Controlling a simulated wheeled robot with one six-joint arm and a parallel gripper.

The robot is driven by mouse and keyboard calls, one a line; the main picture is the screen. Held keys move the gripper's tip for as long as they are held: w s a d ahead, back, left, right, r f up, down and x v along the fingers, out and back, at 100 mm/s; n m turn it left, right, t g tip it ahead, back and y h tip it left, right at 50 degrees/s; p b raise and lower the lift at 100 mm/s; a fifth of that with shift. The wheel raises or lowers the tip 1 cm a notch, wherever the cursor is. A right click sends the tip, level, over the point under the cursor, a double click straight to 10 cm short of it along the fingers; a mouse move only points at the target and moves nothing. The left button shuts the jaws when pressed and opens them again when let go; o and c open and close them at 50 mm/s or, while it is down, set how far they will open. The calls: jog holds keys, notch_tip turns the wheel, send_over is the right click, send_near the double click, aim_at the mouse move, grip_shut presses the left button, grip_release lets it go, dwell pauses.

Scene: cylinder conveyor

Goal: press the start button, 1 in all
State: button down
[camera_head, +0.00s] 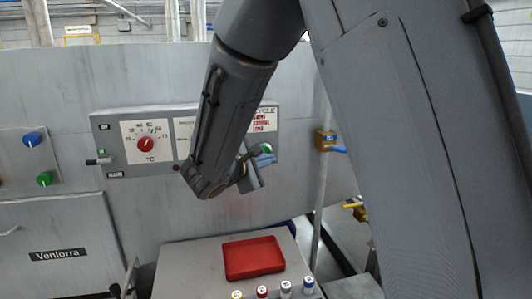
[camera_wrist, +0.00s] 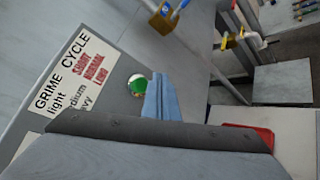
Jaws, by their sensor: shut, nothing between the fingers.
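A round green button (camera_head: 266,148) sits at the right end of the grey control panel (camera_head: 185,119). It also shows in the wrist view (camera_wrist: 137,84), with a pale ring around it, and no start label is legible on it. My gripper (camera_head: 255,155) is shut and empty in front of the panel's right end, partly covering the button's surroundings. In the wrist view the blue-grey fingertips (camera_wrist: 160,97) are just right of the button and overlap its edge. I cannot tell whether they touch it.
The panel carries a red dial (camera_head: 145,143) and a lever (camera_head: 97,161). Further left are a blue button (camera_head: 32,139) and another green button (camera_head: 44,178). A red tray (camera_head: 253,257) and several small capped cylinders stand below. A yellow padlock (camera_head: 325,140) hangs right.

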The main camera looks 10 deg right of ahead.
jog(key=shift+w+b, duration=0.45)
jog(key=shift+w, duration=0.8)
dwell(1.2)
jog(key=shift+w+b, duration=0.35)
jog(key=shift+w, duration=0.05)
jog(key=shift+w, duration=0.5)
dwell(0.6)
jog(key=shift+s+b, duration=0.1)
jog(key=shift+b, duration=0.2)
jog(key=shift+s, duration=0.8)
jog(key=s, duration=0.5)
